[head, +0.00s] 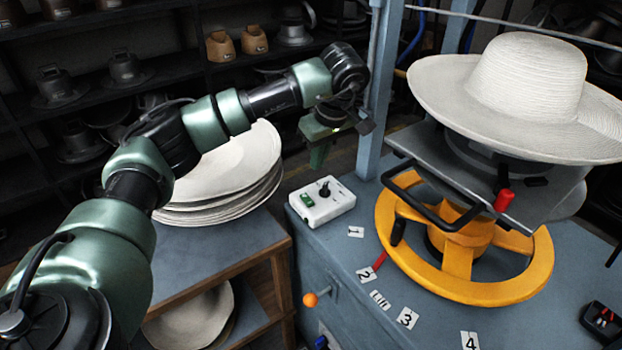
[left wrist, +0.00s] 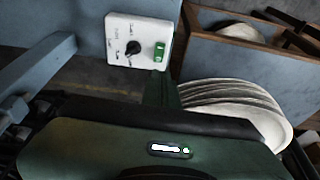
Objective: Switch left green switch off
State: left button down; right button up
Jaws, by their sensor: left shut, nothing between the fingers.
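A white control box (head: 322,202) sits on the left corner of the blue-grey table. It carries a green switch (head: 307,200) on its left side and a black knob (head: 325,189). In the left wrist view the box (left wrist: 138,40) shows its green switch (left wrist: 159,52) and black knob (left wrist: 133,47). My left gripper (head: 318,158) is shut and empty, with its fingers pointing down, above the box in the head view. In the left wrist view its fingertips (left wrist: 161,88) appear just below the green switch, with a gap. My right gripper is not in view.
A stack of pale hat blanks (head: 225,175) stands on a side table at left. The yellow wheel (head: 465,285) and press with a straw hat (head: 525,90) stand to the right. A blue-grey post (head: 378,95) rises behind the box. Number labels lie on the table.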

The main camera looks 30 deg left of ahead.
aim_at(303, 195)
pick_arm(q)
jog(key=shift+w+a+r+y+b, duration=0.25)
jog(key=shift+a+y+b, duration=0.25)
jog(key=shift+b, duration=0.35)
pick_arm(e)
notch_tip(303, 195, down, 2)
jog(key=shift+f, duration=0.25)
pick_arm(q)
jog(key=shift+f, duration=0.1)
